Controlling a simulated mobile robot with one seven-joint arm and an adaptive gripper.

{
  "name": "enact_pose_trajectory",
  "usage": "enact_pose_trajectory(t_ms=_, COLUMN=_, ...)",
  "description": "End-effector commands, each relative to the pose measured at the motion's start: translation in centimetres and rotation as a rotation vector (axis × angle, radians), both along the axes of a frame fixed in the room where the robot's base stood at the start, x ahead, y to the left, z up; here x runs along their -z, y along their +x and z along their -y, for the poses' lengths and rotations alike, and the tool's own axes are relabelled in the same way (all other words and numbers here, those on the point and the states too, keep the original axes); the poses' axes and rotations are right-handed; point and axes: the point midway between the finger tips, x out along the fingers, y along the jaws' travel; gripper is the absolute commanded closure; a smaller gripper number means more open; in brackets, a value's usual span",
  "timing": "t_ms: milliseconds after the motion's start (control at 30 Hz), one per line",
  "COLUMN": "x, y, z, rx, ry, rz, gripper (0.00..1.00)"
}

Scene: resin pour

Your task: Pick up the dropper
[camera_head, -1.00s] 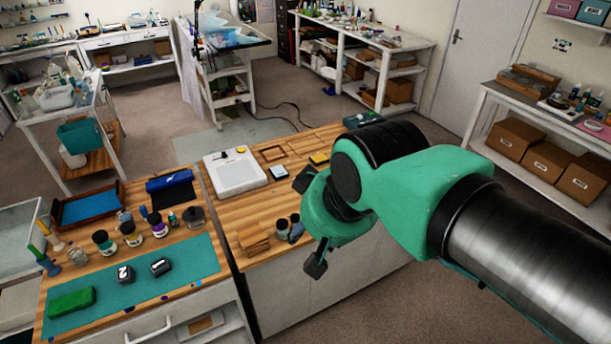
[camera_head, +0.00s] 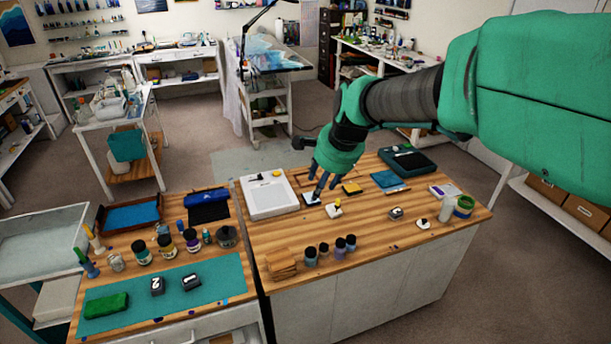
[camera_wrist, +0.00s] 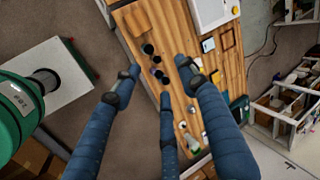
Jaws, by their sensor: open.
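I cannot single out the dropper for sure among the small items on the right wooden worktop (camera_head: 355,245). My gripper (camera_head: 321,188) hangs above the back middle of that worktop in the head view, with its blue fingers pointing down. In the wrist view, my gripper (camera_wrist: 158,78) has its fingers spread apart with nothing between them. The worktop (camera_wrist: 222,72) lies beyond the fingers there. A white piece with a yellow top (camera_head: 333,210) and a grey piece (camera_head: 396,213) lie on the worktop. My fingers partly hide the items behind them.
Several small dark-capped bottles (camera_head: 324,250) stand near the worktop's front edge. A white tray-like device (camera_head: 269,207) is at left, a dark teal case (camera_head: 406,172) at back right. A white bottle (camera_head: 446,208) and a green-rimmed roll (camera_head: 464,206) stand at right.

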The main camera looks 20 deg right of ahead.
Motion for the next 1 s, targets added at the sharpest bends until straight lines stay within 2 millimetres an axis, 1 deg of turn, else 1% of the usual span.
enact_pose_trajectory(t_ms=33, x=0.4, y=1.5, z=0.8, rx=0.055, ry=0.026, rz=-0.010, gripper=0.57)
enact_pose_trajectory(t_ms=100, x=1.2, y=3.3, z=1.7, rx=0.135, ry=0.066, rz=-0.020, gripper=0.57)
enact_pose_trajectory(t_ms=267, x=3.1, y=7.4, z=4.0, rx=0.318, ry=0.153, rz=-0.039, gripper=0.57)
enact_pose_trajectory(t_ms=400, x=5.2, y=10.7, z=6.2, rx=0.480, ry=0.228, rz=-0.057, gripper=0.57)
enact_pose_trajectory(t_ms=467, x=6.2, y=12.0, z=7.2, rx=0.551, ry=0.260, rz=-0.065, gripper=0.57)
enact_pose_trajectory(t_ms=600, x=9.0, y=15.0, z=9.6, rx=0.715, ry=0.333, rz=-0.083, gripper=0.57)
enact_pose_trajectory(t_ms=767, x=12.4, y=18.0, z=12.5, rx=0.906, ry=0.415, rz=-0.102, gripper=0.57)
enact_pose_trajectory(t_ms=967, x=17.4, y=21.1, z=16.3, rx=1.145, ry=0.515, rz=-0.124, gripper=0.57)
enact_pose_trajectory(t_ms=1000, x=18.5, y=21.7, z=17.1, rx=1.194, ry=0.535, rz=-0.129, gripper=0.57)
